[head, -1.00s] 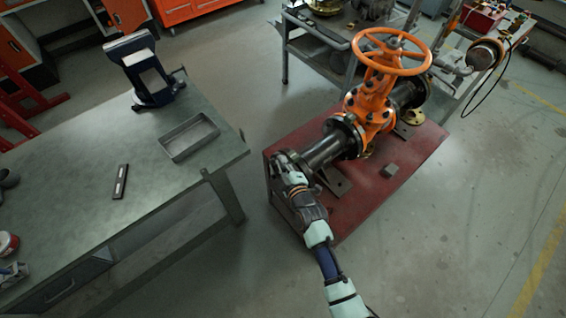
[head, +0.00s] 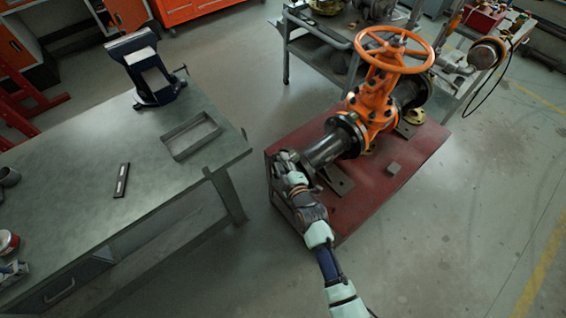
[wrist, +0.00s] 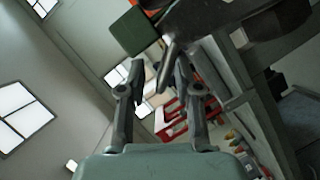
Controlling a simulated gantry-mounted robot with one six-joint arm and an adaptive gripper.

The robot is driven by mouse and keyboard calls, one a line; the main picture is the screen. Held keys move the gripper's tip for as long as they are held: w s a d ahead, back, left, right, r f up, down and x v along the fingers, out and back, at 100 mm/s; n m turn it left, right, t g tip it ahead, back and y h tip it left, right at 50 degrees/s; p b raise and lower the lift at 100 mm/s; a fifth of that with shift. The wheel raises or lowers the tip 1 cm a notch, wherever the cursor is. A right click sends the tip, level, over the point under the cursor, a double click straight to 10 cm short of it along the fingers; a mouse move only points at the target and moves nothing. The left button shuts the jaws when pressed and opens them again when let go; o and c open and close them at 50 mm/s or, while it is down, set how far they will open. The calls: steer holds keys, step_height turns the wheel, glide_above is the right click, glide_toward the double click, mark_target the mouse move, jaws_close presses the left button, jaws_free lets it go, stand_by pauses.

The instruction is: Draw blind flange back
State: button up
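The orange gate valve (head: 375,100) with its round handwheel stands on a red bench, and a dark pipe (head: 325,149) runs from it toward the lower left. My gripper (head: 284,159) is at the near left end of this pipe and covers much of it. I cannot clearly make out the blind flange there. In the wrist view my gripper (wrist: 159,64) has its two fingers apart. A tapered grey rod (wrist: 171,58) shows close to the right fingertip; contact is unclear. A large dark part (wrist: 205,14) lies beyond the fingers at the top.
At the left stands a grey-green table (head: 75,190) with a shallow tray (head: 165,150) and a vise (head: 148,75). Open floor lies between them. A green block (wrist: 133,32) shows near the left fingertip.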

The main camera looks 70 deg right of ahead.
steer(key=v, duration=1.2)
